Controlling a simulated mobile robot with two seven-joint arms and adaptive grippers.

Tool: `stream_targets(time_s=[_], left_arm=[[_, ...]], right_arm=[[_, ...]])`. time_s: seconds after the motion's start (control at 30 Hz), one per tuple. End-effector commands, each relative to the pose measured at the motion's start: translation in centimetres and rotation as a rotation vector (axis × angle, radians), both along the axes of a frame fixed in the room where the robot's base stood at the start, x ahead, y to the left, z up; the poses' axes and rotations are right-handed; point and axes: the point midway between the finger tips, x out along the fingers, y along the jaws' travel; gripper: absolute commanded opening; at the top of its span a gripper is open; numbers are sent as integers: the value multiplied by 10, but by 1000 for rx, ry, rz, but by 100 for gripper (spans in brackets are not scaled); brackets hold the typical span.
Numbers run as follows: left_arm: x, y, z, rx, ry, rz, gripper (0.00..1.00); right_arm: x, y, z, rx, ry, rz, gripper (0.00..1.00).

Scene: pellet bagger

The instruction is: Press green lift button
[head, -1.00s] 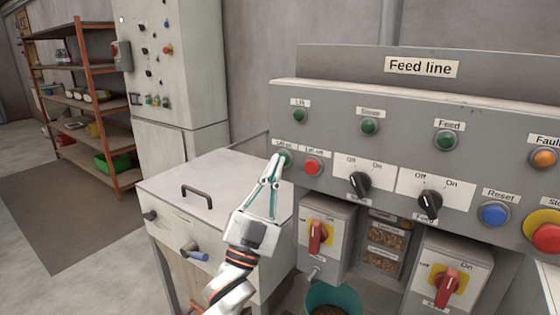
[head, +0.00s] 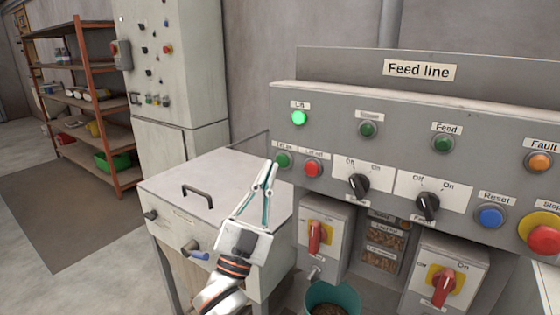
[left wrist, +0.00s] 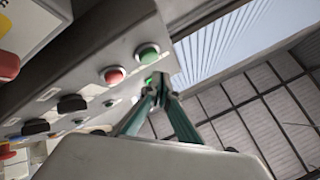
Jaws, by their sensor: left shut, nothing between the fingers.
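The green lift button (head: 283,160) sits at the left end of the grey Feed line panel (head: 480,115), beside the red lift-off button (head: 313,168). Above it the Lift lamp (head: 299,118) glows bright green. My left gripper (head: 271,164) is shut and empty, its tips just left of the green button and seemingly apart from it. In the left wrist view the green button (left wrist: 148,54) and red button (left wrist: 113,75) show clear of the closed fingertips (left wrist: 162,84). My right gripper is not in view.
Black selector knobs (head: 359,185), a blue Reset button (head: 491,216) and a red stop button (head: 543,233) are further right on the panel. A lidded cabinet (head: 170,185) stands below left. A teal bucket (head: 345,296) is under the panel.

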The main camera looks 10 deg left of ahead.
Motion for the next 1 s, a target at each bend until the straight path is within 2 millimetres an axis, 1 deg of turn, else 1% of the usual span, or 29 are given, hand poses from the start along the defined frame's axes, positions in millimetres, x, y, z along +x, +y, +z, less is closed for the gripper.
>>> stream_targets(time_s=[0.03, 0.1, 0.5, 0.63, 0.87, 0.97, 1.0], left_arm=[[-5, 2, 2, 1, 0, 1, 0], [-11, 4, 3, 1, -1, 0, 0], [-43, 15, 1, 0, 0, 0, 0], [-46, 17, 1, 0, 0, 0, 0], [-46, 17, 0, 0, 0, 0, 0], [-44, 17, -9, 0, 25, -3, 0], [-42, 17, -19, -3, 54, -7, 0]], right_arm=[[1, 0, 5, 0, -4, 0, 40], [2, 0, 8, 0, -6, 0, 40], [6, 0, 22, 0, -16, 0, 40], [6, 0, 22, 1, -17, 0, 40], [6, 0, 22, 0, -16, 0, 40], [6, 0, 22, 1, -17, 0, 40], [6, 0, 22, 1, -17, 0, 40]])
